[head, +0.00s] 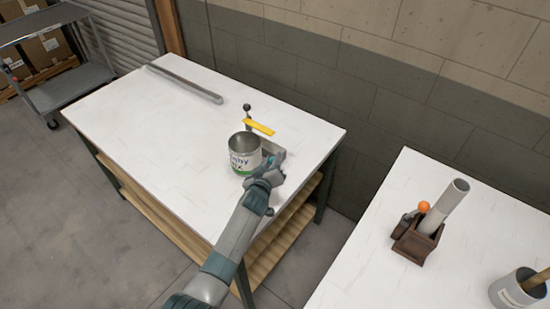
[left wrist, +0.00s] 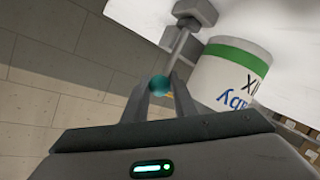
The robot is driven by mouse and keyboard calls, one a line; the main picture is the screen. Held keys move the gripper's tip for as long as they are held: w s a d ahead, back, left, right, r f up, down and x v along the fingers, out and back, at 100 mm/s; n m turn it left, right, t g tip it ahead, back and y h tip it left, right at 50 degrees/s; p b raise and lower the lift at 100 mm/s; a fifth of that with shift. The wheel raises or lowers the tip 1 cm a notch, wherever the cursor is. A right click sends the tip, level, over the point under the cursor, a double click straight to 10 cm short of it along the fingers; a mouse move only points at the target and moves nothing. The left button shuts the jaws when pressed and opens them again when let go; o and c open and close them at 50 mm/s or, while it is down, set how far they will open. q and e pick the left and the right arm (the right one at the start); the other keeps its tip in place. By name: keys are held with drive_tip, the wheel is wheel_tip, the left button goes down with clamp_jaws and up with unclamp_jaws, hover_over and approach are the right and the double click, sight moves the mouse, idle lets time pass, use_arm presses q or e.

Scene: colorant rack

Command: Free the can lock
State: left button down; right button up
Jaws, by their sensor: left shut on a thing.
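A metal can (head: 245,152) with a white and green label stands open and upright on the white table. In the left wrist view the can (left wrist: 235,72) appears upside down at the right. My left gripper (head: 274,168) is low at the can's right side. It is shut on a teal ball knob (left wrist: 158,86), which sits between the fingertips near the end of a grey rod (left wrist: 178,50). A yellow bar (head: 258,127) lies behind the can, near a black ball knob (head: 247,107) on a short post. My right gripper is out of view.
A long grey bar (head: 184,84) lies along the back of the white table (head: 150,135). A second table (head: 370,270) at the right holds a brown box (head: 417,241) with a tube and a grey cup (head: 512,290).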

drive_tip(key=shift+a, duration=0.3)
use_arm(q)
drive_tip(key=c, duration=1.5)
unclamp_jaws()
drive_tip(key=shift+o, duration=0.2)
drive_tip(key=shift+s+a+r, duration=0.1)
drive_tip(key=shift+s+a, duration=0.1)
drive_tip(key=shift+s, duration=0.5)
drive_tip(key=b+v, duration=0.3)
drive_tip(key=v, duration=1.3)
drive_tip(key=shift+b, duration=0.3)
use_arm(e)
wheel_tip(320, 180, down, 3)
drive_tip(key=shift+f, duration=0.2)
use_arm(q)
drive_tip(key=shift+r, duration=0.15)
